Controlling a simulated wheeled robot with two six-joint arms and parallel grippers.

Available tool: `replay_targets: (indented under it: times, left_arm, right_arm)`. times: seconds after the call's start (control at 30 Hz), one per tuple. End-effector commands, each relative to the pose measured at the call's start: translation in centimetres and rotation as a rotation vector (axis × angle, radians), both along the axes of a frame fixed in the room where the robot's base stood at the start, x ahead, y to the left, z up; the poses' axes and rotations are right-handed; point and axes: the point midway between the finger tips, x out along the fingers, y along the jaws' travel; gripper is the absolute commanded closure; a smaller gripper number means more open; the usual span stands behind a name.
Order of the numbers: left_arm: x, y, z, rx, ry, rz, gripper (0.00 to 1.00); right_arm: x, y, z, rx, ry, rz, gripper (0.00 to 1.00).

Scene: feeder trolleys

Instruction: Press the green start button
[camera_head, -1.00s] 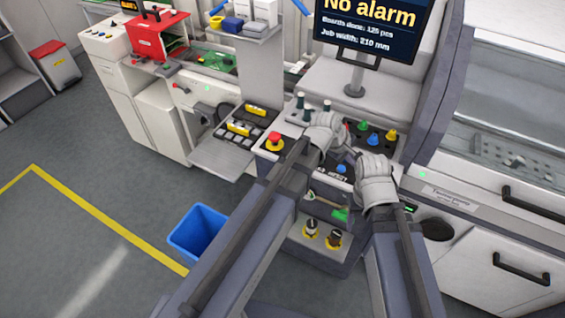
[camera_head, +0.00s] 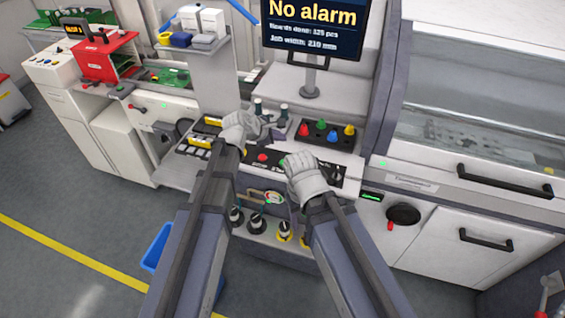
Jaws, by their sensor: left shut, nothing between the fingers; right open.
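The control panel (camera_head: 337,178) is a dark strip with coloured buttons on the machine front. A red button (camera_head: 262,157) shows on it between my grippers. I cannot make out a green start button on the strip; my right gripper covers part of it. My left gripper (camera_head: 264,130) is shut and empty, above the panel's left part. My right gripper (camera_head: 286,163) is open, low over the panel's middle; I cannot tell whether it touches it.
A dark tray (camera_head: 346,147) behind holds red, green, blue and yellow pieces. A monitor (camera_head: 312,27) above reads "No alarm". Dark and yellow-based knobs (camera_head: 284,231) stand on a lower shelf. A blue bin (camera_head: 156,246) is on the floor at left. Drawers (camera_head: 470,220) stand at right.

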Motion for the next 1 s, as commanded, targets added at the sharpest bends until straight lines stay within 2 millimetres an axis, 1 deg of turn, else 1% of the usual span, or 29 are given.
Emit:
replay_targets:
  times: [0.27,0.6,0.7,0.83,1.0]
  left_arm:
    - [0.0,0.0,-2.2,0.001,0.000,-0.001,1.00]
    - [0.0,0.0,-6.9,0.001,0.000,-0.001,1.00]
    - [0.0,0.0,-8.0,0.001,0.000,-0.001,1.00]
    - [0.0,0.0,-8.7,0.001,0.000,-0.001,1.00]
    - [0.0,0.0,-8.7,0.001,0.000,-0.001,1.00]
  right_arm:
    - [0.0,0.0,-2.2,0.000,0.000,-0.001,0.41]
    - [0.0,0.0,-6.9,0.000,0.000,-0.001,0.41]
    - [0.0,0.0,-8.0,0.000,0.000,-0.001,0.41]
    - [0.0,0.0,-8.7,0.000,0.000,-0.001,0.41]
    - [0.0,0.0,-8.7,0.000,0.000,-0.001,0.41]
